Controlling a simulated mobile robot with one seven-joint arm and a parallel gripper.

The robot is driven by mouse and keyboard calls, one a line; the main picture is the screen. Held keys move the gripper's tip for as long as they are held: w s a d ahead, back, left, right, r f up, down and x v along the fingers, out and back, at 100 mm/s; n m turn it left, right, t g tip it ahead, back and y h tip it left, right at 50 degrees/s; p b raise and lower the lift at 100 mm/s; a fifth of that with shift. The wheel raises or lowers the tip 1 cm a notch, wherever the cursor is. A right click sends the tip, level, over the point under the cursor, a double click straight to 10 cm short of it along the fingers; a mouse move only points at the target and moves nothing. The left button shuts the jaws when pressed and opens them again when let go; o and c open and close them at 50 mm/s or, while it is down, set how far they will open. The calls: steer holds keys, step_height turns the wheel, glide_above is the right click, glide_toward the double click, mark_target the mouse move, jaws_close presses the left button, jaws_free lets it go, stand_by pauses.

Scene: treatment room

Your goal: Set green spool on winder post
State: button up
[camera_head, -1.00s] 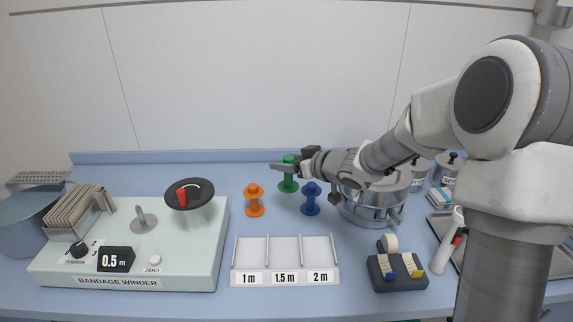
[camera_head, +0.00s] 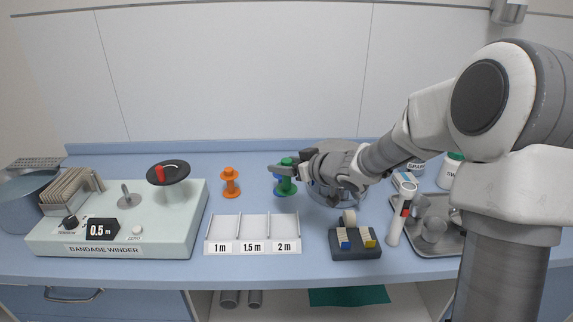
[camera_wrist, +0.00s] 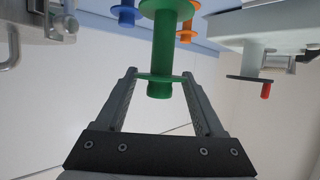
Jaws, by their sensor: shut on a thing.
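My gripper (camera_head: 278,169) is shut on the green spool (camera_head: 286,188), which stands upright in the jaws. In the wrist view the spool (camera_wrist: 163,45) sits between the two fingers (camera_wrist: 162,77). The green spool appears lifted and covers most of the blue spool (camera_head: 276,175) in the head view. The winder post (camera_head: 125,194) is a thin, bare metal pin on a round base. It stands on the pale bandage winder (camera_head: 172,222) at the left, well away from my gripper.
An orange spool (camera_head: 230,184) stands between winder and gripper. A white tray (camera_head: 252,219) with three labelled compartments lies in front. The winder's black crank disc (camera_head: 169,173) with a red knob stands right of the post. A metal drum (camera_head: 327,190) is behind my arm.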

steer(key=s+d+f+m+t+h, duration=0.2)
steer(key=d+m+h, duration=0.5)
steer(key=d, duration=0.5)
steer(key=shift+d+f+m+t+h, duration=0.15)
steer(key=shift+f+m+t+h, duration=0.2)
steer(key=shift+h, duration=0.25)
steer(key=shift+r, duration=0.1)
steer(key=shift+s+r, duration=0.1)
